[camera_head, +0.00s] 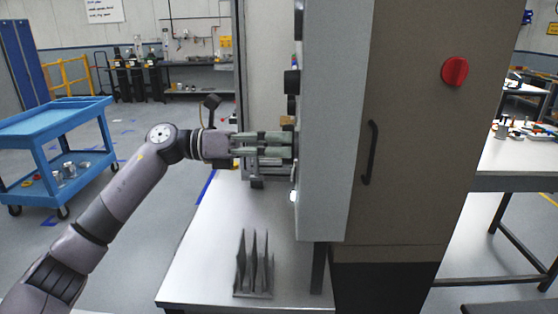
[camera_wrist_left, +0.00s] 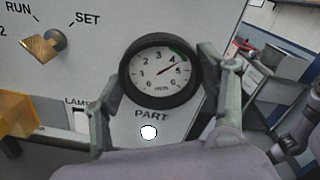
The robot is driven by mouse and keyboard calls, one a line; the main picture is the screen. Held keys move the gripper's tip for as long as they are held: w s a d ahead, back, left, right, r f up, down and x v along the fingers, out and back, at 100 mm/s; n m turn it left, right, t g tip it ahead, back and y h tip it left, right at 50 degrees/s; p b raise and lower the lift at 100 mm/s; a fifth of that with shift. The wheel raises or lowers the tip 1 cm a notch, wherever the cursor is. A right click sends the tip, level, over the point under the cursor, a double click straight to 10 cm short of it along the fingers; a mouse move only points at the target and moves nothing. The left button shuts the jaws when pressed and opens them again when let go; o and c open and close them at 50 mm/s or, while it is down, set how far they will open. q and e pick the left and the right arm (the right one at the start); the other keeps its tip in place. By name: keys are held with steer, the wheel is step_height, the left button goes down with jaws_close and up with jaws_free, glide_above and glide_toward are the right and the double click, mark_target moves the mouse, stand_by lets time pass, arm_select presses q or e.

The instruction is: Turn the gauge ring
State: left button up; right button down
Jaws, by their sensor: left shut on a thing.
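The gauge with its black ring (camera_wrist_left: 161,101) faces the left wrist view from a light grey panel. Its white dial (camera_wrist_left: 158,70) carries numbers and a green band near 4 and 5, and the thin needle points up and right toward that band. My left gripper (camera_wrist_left: 157,72) has one finger on each side of the ring and is shut on it. In the head view my left gripper (camera_head: 290,145) reaches level from the left to the panel side of the machine cabinet (camera_head: 334,120). The gauge's face is hidden there. My right gripper is not in view.
Beside the gauge are a brass RUN/SET knob (camera_wrist_left: 43,45), a white round PART lamp or button (camera_wrist_left: 148,132) and an orange part (camera_wrist_left: 16,115). Below my arm, a grey rack of upright plates (camera_head: 254,268) stands on a table (camera_head: 200,270). A blue cart (camera_head: 50,122) stands left.

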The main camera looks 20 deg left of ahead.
arm_select(q)
steer(key=shift+m+b, duration=1.7)
steer(key=shift+b, duration=0.35)
steer(key=o, duration=1.1)
steer(key=shift+o, duration=0.2)
steer(key=v, duration=1.2)
